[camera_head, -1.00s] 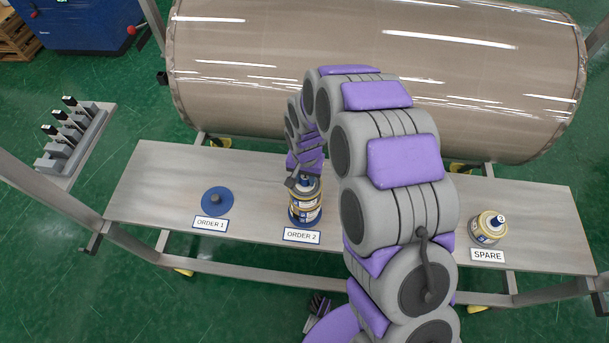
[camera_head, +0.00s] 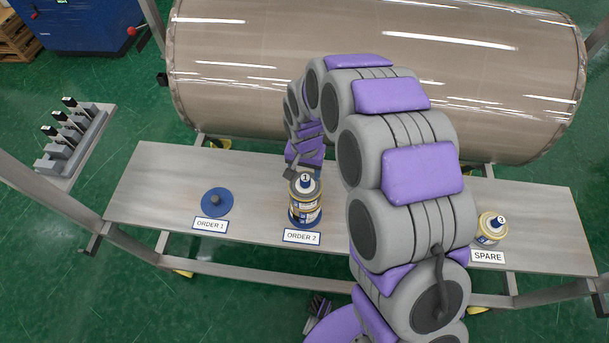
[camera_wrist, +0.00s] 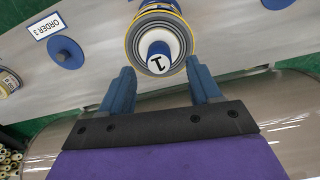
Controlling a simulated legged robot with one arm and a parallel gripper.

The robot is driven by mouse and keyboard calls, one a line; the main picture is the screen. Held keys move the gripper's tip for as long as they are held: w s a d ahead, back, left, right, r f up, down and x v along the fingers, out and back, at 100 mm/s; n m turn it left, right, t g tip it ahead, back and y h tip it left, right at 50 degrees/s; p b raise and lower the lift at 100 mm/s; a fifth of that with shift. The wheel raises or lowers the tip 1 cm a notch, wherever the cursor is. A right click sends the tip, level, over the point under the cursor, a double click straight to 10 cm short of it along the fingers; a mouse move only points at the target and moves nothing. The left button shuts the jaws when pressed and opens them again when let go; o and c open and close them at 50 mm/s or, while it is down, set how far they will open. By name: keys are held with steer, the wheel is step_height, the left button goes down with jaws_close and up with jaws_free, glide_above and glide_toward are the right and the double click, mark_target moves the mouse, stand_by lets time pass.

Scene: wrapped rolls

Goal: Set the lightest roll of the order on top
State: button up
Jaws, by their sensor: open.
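A stack of wrapped rolls (camera_head: 305,208) stands upright at the ORDER 2 label (camera_head: 302,237). Its top roll has a blue knob with a white cap marked 1 (camera_head: 306,182), which also shows in the wrist view (camera_wrist: 159,60). My gripper (camera_head: 290,174) is open and empty just behind the stack's top. In the wrist view its two blue fingers (camera_wrist: 160,68) stand apart, either side of the knob's near side. Another roll, its cap marked 3 (camera_head: 490,229), stands alone by the SPARE label (camera_head: 488,256).
An empty blue base disc (camera_head: 217,202) with a short peg sits by ORDER 1. Another empty disc (camera_wrist: 65,53), by a label that seems to read ORDER 3, is hidden by my arm in the head view. A large wrapped cylinder (camera_head: 370,75) lies behind the bench.

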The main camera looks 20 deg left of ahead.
step_height(320, 180, up, 13)
stand_by(0.3)
steer(key=shift+w, duration=0.1)
stand_by(0.4)
steer(key=s+d+r+b, duration=0.1)
steer(key=s+d+b, duration=0.2)
steer(key=d, duration=0.8)
steer(key=s+d+r+b, duration=0.2)
steer(key=s+d+b, duration=0.15)
steer(key=d, duration=0.75)
steer(key=s+d+f+m+b, duration=0.1)
steer(key=s+d+f+b, duration=0.1)
steer(key=s+d, duration=0.4)
steer(key=s+d+f+m+g+b, duration=0.1)
steer(key=s+d+f+b, duration=0.1)
steer(key=s+d, duration=0.4)
steer(key=s, duration=0.5)
steer(key=shift+s+d+f+g, duration=0.2)
steer(key=shift+s+f+g, duration=0.1)
steer(key=shift+s+f, duration=0.05)
